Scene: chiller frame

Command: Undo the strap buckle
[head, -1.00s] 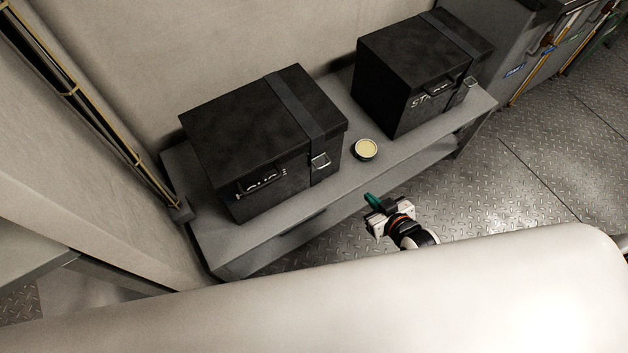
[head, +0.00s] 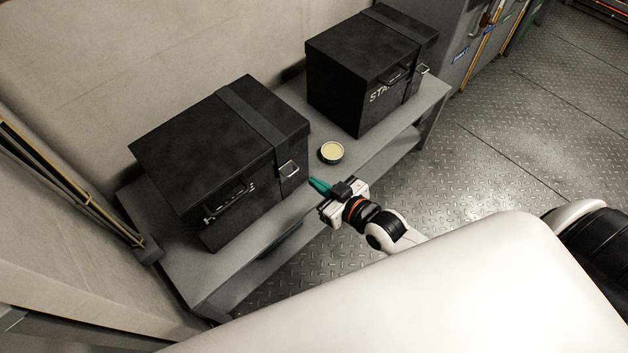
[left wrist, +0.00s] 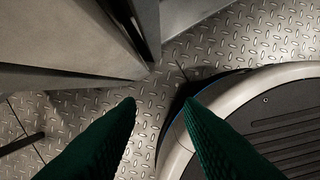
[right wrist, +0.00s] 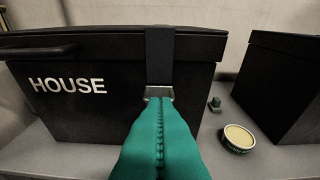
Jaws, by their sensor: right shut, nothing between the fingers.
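A dark strap (head: 258,118) runs over the lid of the near black box (head: 200,140) and down its front to a metal buckle (head: 289,170). In the right wrist view the box front reads HOUSE, and the buckle (right wrist: 158,92) shows just beyond my fingertips, partly hidden by them. My right gripper (head: 314,184), with green fingers, is shut and empty, pointing at the buckle; I cannot tell whether it touches it. My left gripper (left wrist: 160,102) shows only in the left wrist view, its green fingers apart and empty above the floor.
A second strapped black box (head: 345,85) stands farther along the grey bench (head: 225,270). A round tin (head: 331,152) with a pale top sits between the boxes. Metal plate floor is clear to the right.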

